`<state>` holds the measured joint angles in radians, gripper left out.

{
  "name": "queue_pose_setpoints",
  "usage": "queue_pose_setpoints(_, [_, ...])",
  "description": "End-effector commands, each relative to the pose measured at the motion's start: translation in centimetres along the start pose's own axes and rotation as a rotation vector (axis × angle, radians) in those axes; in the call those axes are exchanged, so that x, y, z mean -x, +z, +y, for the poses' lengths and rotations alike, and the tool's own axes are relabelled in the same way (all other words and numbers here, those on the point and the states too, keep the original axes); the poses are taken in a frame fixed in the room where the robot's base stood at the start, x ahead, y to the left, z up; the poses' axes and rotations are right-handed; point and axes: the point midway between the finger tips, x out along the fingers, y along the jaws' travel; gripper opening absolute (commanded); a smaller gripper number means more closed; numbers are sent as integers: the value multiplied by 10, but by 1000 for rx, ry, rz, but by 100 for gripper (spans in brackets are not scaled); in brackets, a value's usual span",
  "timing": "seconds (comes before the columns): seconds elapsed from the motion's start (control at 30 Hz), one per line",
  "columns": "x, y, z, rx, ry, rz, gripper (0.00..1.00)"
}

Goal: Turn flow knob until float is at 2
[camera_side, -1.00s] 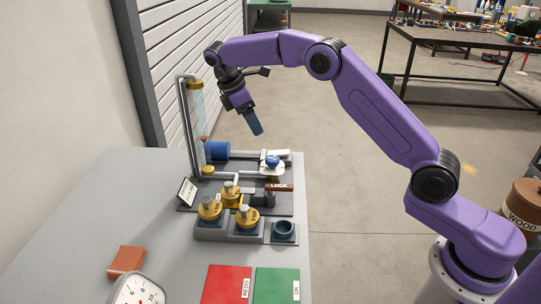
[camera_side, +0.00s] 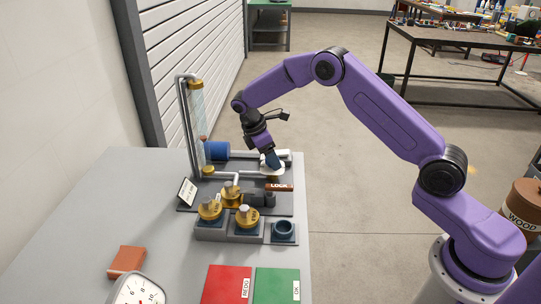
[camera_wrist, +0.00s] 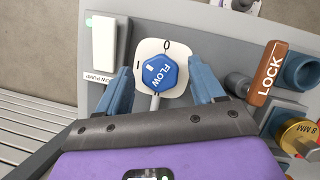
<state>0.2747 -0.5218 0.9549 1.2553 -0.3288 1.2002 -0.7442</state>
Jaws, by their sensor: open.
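The blue flow knob (camera_wrist: 159,73), marked FLOW, sits on a white rounded plate (camera_wrist: 176,47) with a 0 mark in the wrist view. My gripper (camera_wrist: 163,85) is open, with one blue finger on each side of the knob and a gap visible on both sides. In the side view my gripper (camera_side: 272,160) is low over the knob, which it hides. The clear flow tube (camera_side: 198,105) stands upright at the back left of the skid. A small reddish float (camera_side: 204,137) seems to be low in it; its scale is too small to read.
A brown LOCK handle (camera_wrist: 267,74) is close to the right finger. A white switch (camera_wrist: 103,43) is to the left.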

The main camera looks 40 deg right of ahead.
Motion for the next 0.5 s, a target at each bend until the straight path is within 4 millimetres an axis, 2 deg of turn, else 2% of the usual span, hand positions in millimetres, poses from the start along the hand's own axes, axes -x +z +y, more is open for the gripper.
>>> queue_pose_setpoints(0.2, [0,0,0,0,0,0,68])
queue_pose_setpoints(0.27, [0,0,0,0,0,0,52])
queue_pose_setpoints(0.3, [0,0,0,0,0,0,38])
queue_pose_setpoints(0.37, [0,0,0,0,0,0,19])
queue_pose_setpoints(0.4, [0,0,0,0,0,0,13])
queue_pose_setpoints(0.5, [0,0,0,-1,-1,0,13])
